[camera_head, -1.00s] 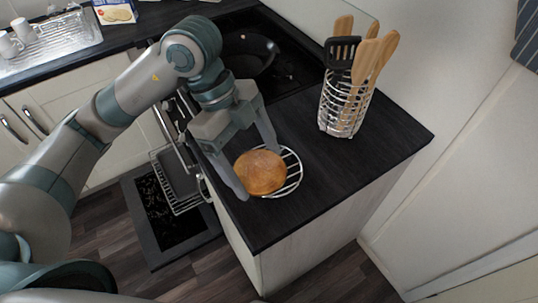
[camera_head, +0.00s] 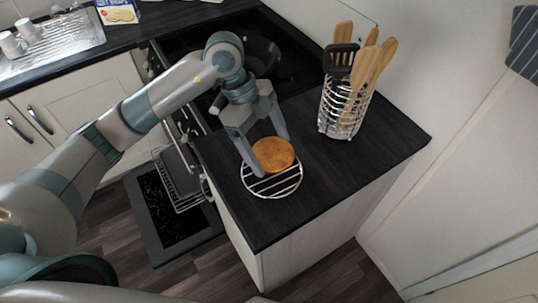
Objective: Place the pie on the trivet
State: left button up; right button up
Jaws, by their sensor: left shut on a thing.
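The pie (camera_head: 273,154) is round and golden brown. It is between the fingers of my left gripper (camera_head: 273,156), which is shut on it. In the picture the pie overlaps the back part of the trivet (camera_head: 277,187), a round silver wire rack on the dark counter. I cannot tell whether the pie touches the wires. The front half of the trivet is bare. My right gripper is not in view.
A wire utensil holder (camera_head: 342,108) with wooden spoons and a black turner stands to the right. A dark pan (camera_head: 260,52) sits on the hob behind. The oven door (camera_head: 170,215) hangs open at left. The dark counter (camera_head: 345,175) is clear right of the trivet.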

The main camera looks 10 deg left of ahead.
aim_at(265, 149)
pick_arm(q)
notch_tip(265, 149, down, 3)
jog(key=shift+r+p, duration=0.2)
jog(key=shift+p, duration=0.45)
jog(key=shift+f, duration=0.55)
jog(key=shift+f, duration=0.2)
jog(key=o, duration=1.2)
